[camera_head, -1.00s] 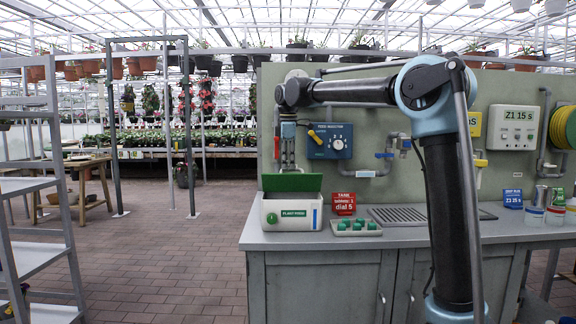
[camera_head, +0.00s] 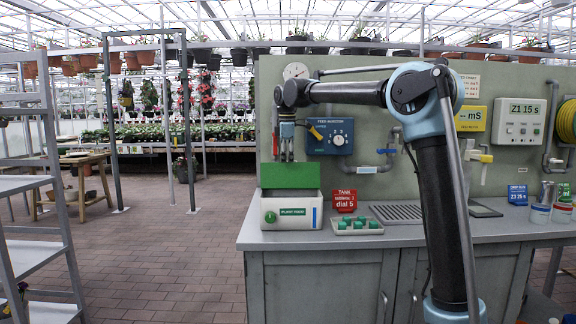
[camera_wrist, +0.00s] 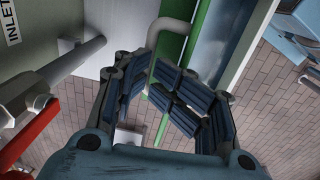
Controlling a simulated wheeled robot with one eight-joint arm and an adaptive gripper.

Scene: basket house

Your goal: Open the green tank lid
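The white tank (camera_head: 291,213) labelled "PLANT FOOD" stands at the left end of the grey counter. Its green lid (camera_head: 290,175) is raised and stands steeply above the back of the box; the inside is hardly seen. My gripper (camera_head: 286,157) points down at the lid's upper edge, just above or behind it; contact cannot be told. In the wrist view my gripper's dark fingers (camera_wrist: 153,78) are partly open with a narrow gap, and nothing is clearly held. A green strip, likely the lid (camera_wrist: 176,50), shows beyond them.
A red "TANK" sign (camera_head: 344,200) and a tray of green knobs (camera_head: 357,225) stand right of the tank. A blue dial box (camera_head: 331,136) and pipes are on the panel behind. An inlet pipe (camera_wrist: 70,62) runs close left of my fingers.

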